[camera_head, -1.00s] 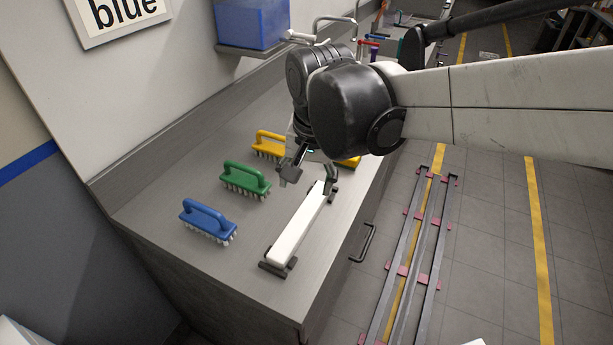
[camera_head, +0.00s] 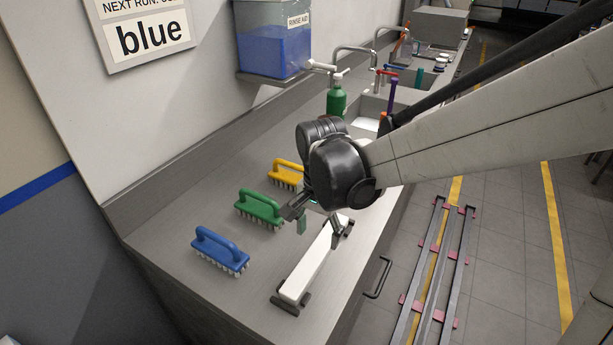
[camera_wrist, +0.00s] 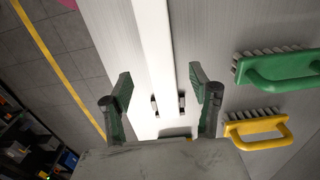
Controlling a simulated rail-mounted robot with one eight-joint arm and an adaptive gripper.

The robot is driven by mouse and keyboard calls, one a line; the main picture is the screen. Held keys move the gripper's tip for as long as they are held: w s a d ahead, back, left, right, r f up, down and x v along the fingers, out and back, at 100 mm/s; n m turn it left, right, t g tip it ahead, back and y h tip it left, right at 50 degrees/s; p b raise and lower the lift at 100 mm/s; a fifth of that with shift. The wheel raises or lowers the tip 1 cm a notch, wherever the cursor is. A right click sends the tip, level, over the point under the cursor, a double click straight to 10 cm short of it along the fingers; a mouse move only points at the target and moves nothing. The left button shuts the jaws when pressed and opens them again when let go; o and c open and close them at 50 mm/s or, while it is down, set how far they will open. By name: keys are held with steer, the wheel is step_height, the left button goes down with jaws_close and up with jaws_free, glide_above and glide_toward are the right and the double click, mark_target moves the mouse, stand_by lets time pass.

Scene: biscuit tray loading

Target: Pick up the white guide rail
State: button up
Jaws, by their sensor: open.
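The white guide rail (camera_head: 312,266) lies on the grey counter, with dark brackets under its two ends. My gripper (camera_head: 319,231) is over the rail's far end in the head view, with its fingers apart. In the wrist view the rail (camera_wrist: 155,45) runs between the two open fingers of my gripper (camera_wrist: 160,88), nearer the left one. There is a visible gap on both sides, and nothing is held. I cannot tell the exact height of the fingertips above the counter. The far end of the rail is partly hidden by my gripper in the head view.
Blue (camera_head: 220,252), green (camera_head: 259,209) and yellow (camera_head: 287,174) brushes stand on the counter left of the rail. A green bottle (camera_head: 337,100) and a sink lie beyond. The counter's front edge, with a drawer handle (camera_head: 378,277), is close to the rail's right.

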mark_target(318, 250)
steer(key=shift+f, duration=3.4)
jaws_close()
